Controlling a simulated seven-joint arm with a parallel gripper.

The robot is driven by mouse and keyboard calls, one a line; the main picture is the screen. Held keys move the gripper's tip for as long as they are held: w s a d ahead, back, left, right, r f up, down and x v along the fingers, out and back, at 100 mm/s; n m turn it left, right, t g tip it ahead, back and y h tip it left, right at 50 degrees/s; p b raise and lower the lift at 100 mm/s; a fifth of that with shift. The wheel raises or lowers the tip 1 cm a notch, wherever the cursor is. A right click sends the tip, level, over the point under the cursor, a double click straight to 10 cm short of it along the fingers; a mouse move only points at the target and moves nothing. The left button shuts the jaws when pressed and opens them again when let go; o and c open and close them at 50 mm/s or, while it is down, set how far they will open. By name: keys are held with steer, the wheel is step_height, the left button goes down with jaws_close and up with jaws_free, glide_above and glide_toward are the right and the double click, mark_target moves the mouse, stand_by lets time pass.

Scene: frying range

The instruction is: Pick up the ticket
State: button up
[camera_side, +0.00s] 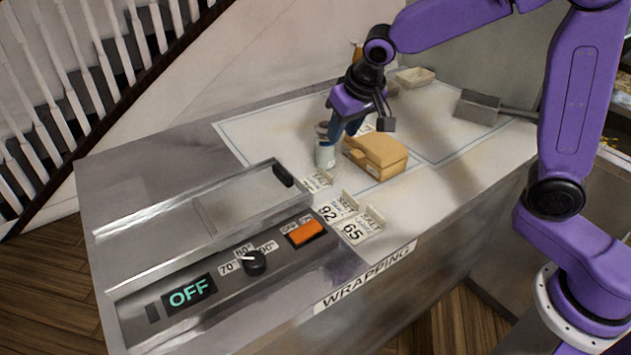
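Small white tickets or cards stand near the front of the counter. One reads 92 (328,212), one reads 65 (357,230), and another (317,182) has print too small to read. My gripper (340,134) points down over the counter behind these cards, by the top of a pale canister (325,155) and to the left of a tan box (377,154). Its fingers overlap in this view, so I cannot tell whether they are open or hold anything. A bit of white with dark marks (366,126) shows just behind the gripper; I cannot tell what it is.
A control panel (225,280) with an OFF display, a dark knob (254,262) and an orange switch (306,232) fills the front left. A grey scoop-like tool (477,106) and a shallow tray (414,76) lie at the back. The counter right of the box is clear.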

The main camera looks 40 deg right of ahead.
mark_target(325, 171)
steer(key=x, duration=1.4)
steer(key=shift+s+f, duration=0.1)
steer(key=shift+f, duration=0.15)
jaws_close()
